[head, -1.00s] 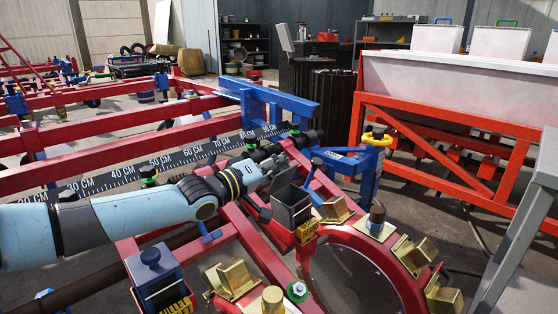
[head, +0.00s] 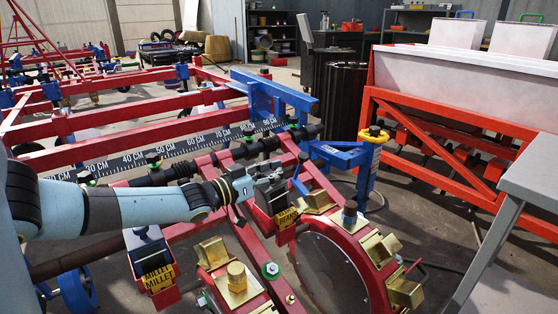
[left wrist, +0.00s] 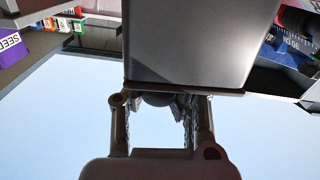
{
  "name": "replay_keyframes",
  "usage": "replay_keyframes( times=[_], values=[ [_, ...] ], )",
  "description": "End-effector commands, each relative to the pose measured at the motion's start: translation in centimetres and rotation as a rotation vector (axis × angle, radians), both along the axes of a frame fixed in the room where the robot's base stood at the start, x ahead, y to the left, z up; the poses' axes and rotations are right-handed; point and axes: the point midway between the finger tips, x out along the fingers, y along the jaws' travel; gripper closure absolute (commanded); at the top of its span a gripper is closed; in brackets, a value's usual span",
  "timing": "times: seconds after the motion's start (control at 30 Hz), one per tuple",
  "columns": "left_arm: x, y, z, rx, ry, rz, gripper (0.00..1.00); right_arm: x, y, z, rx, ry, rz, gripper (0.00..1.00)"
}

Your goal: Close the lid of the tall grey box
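The tall grey box (head: 281,198), with a yellow label on its front, stands on the red frame near the middle of the head view. My left gripper (head: 262,181) is at its upper left side and partly covers its top, so I cannot tell the lid's angle there. In the left wrist view a smooth grey panel (left wrist: 190,40) fills the upper middle, just beyond the left gripper (left wrist: 160,112); I cannot tell whether it is lid or wall. The fingers are apart, with a dark rounded part between their tips; a firm hold on it does not show. My right gripper is out of view.
A second box (head: 146,246) with a knob on top and a yellow millet label stands at lower left. Brass blocks (head: 213,252) and a red ring frame are close on the right. A blue post (head: 369,170) and grey table (head: 525,180) stand farther right.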

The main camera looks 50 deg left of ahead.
Motion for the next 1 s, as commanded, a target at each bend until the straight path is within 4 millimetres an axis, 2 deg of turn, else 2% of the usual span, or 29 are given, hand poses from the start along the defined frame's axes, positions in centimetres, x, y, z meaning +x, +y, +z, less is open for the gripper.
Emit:
replay_keyframes(
  times=[0.37, 0.83, 1.0],
  values=[
    [-0.4, -0.4, -1.1, 0.132, -0.001, 0.002, 1.00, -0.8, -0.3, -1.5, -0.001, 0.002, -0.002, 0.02],
    [-0.5, -0.4, -1.4, 0.144, 0.003, 0.003, 1.00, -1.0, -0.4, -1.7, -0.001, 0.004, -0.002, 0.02],
    [-0.5, -0.4, -1.5, 0.143, 0.005, 0.004, 0.77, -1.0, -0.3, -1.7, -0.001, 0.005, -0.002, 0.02]
  ],
)
